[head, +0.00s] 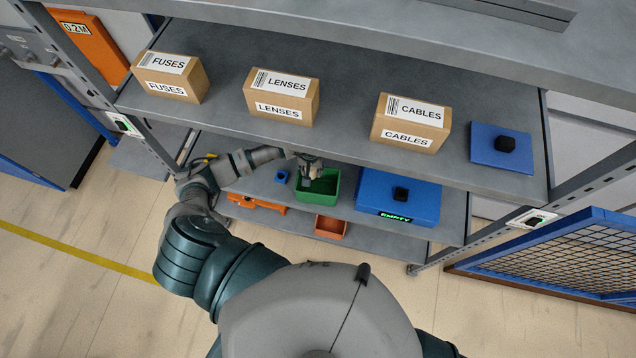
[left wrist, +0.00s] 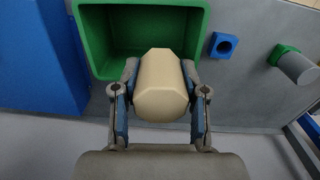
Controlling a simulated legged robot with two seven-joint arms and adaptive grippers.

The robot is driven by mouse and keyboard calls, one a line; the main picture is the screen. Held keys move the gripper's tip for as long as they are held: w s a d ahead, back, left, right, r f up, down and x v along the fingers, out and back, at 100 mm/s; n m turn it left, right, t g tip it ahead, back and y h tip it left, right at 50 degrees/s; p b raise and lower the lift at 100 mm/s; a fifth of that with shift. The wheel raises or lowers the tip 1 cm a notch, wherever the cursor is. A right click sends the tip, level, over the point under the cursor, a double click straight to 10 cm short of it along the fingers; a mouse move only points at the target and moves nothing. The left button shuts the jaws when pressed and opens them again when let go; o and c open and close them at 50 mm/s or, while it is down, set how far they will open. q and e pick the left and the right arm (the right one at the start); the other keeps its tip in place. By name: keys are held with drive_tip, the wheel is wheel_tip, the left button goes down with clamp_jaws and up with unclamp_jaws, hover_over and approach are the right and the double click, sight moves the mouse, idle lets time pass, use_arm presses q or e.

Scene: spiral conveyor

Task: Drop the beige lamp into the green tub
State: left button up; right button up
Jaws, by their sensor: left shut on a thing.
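My left gripper (left wrist: 160,100) is shut on the beige lamp (left wrist: 162,88), a faceted block between its two fingers in the left wrist view. The green tub (left wrist: 90,42) opens right behind the lamp in that view; the lamp overlaps its near rim, and I cannot tell whether it is over the opening. In the head view the left gripper (head: 308,168) is at the green tub (head: 316,198) on the middle shelf, and the lamp is too small to make out there. My right gripper is not in view.
A small blue block (head: 282,176) stands left of the tub and a blue box (head: 420,200) marked EMPTY right of it. Orange bins (head: 331,227) sit below. The upper shelf holds boxes of fuses (head: 180,78), lenses (head: 290,96) and cables (head: 402,122).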

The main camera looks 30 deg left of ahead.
use_arm(q)
drive_tip(key=f+b, duration=0.1)
drive_tip(key=f, duration=0.1)
drive_tip(key=d+f+b, duration=0.1)
drive_tip(key=f, duration=0.2)
drive_tip(key=shift+s+a+f, duration=0.1)
drive_tip(key=shift+a+f, duration=0.05)
drive_tip(key=shift+a, duration=0.2)
drive_tip(key=o, duration=1.4)
drive_tip(key=shift+c, duration=0.2)
drive_tip(key=shift+d, duration=0.15)
drive_tip(key=shift+d, duration=0.1)
